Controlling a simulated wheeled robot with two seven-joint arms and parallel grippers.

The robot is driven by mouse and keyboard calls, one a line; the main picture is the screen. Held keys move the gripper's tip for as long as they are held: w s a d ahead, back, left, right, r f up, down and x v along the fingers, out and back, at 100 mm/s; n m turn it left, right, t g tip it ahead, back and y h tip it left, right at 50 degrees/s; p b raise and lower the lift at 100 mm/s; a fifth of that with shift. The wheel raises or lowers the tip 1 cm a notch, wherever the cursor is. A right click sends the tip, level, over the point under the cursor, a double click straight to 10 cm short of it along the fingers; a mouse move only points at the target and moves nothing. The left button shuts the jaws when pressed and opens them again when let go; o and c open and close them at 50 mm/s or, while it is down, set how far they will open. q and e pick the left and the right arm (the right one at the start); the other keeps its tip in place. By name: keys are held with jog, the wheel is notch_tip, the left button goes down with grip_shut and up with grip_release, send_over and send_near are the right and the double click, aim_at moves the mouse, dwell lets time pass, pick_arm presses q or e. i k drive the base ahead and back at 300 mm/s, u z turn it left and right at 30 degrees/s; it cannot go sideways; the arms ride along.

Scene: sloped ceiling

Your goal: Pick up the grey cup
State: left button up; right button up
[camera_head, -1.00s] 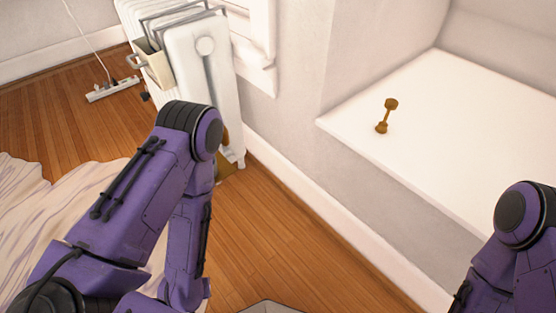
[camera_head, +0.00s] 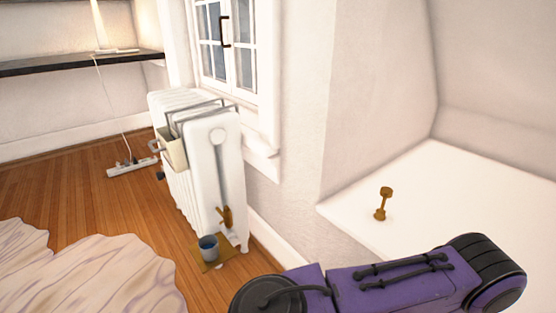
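The grey cup (camera_head: 208,248) stands upright on a small tan mat (camera_head: 222,263) on the wooden floor, at the foot of the white radiator. It is small in the view, and I cannot make out its inside clearly. A purple arm link of mine fills the lower right, to the right of the cup and apart from it in the picture. Neither of my grippers shows, so their state and their distance from the cup are hidden.
The radiator (camera_head: 212,165), with a brown valve (camera_head: 226,216), stands directly behind the cup. A pale rug (camera_head: 85,270) lies to the left. A power strip (camera_head: 132,167) is farther back. A white ledge (camera_head: 470,200) on the right holds a brown dumbbell-shaped object (camera_head: 383,204).

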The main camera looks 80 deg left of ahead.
aim_at(208, 244)
jog(key=k, duration=1.45)
jog(key=u, duration=1.4)
